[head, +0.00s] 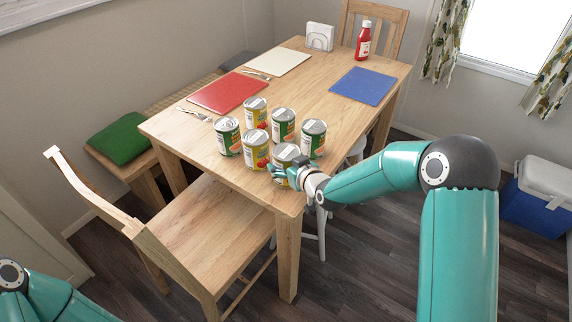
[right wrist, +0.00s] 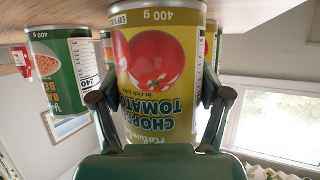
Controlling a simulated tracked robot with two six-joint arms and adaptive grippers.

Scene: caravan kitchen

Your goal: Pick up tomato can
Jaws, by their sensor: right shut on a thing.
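A yellow-labelled chopped tomato can (right wrist: 152,70) fills the middle of the right wrist view, which shows it upside down. My right gripper (right wrist: 160,110) is shut on this can, one finger on each side. In the head view the same can (head: 286,152) is the front one of a group on the table, with my right gripper (head: 288,174) around its near side. Whether it touches the tabletop is hard to tell. Other yellow tomato cans stand close by, one to its left (head: 256,150) and one behind (head: 255,113). My left gripper is out of view.
Green-labelled cans (head: 227,137) (head: 283,125) (head: 313,139) stand close around it on the wooden table (head: 190,143). Farther back are a red mat (head: 226,93), a white mat (head: 278,61), a blue mat (head: 362,86) and a ketchup bottle (head: 363,42). A wooden chair (head: 205,235) stands at the near side.

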